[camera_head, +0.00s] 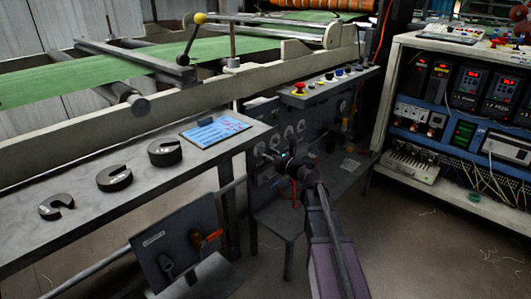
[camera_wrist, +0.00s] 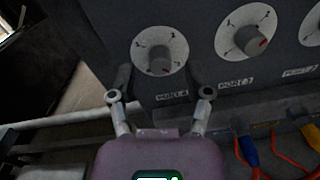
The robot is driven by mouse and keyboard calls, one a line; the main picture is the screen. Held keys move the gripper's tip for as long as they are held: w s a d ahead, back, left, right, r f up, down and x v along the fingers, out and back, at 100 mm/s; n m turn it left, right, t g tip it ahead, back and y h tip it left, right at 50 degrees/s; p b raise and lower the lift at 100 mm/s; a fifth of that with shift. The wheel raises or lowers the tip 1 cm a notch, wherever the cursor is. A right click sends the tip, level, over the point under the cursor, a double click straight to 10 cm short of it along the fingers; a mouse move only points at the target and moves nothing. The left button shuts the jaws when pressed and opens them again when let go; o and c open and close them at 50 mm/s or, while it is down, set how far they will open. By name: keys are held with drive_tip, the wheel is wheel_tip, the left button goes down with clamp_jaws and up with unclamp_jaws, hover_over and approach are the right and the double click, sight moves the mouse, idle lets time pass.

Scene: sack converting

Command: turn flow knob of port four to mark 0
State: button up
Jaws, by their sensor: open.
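The port four flow knob (camera_wrist: 160,60) is a grey round knob on a white dial with dark marks, above a label that appears to read PORT 4. Its pointer and the mark digits are too small to read. My gripper (camera_wrist: 158,82) is open, one finger at each lower side of this dial, with nothing between the fingers. I cannot tell whether the fingertips touch the panel. In the head view my gripper (camera_head: 284,162) is in front of the dial panel and hides part of it.
The port three knob (camera_wrist: 246,40), with a red pointer mark, is close to the right. Red and blue cables (camera_wrist: 248,150) hang at the lower right. A red emergency button (camera_head: 299,88) sits above the panel. An instrument rack (camera_head: 460,110) stands to the right.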

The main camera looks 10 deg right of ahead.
drive_tip(key=shift+w+a, duration=0.25)
drive_tip(key=shift+w, duration=0.1)
clamp_jaws()
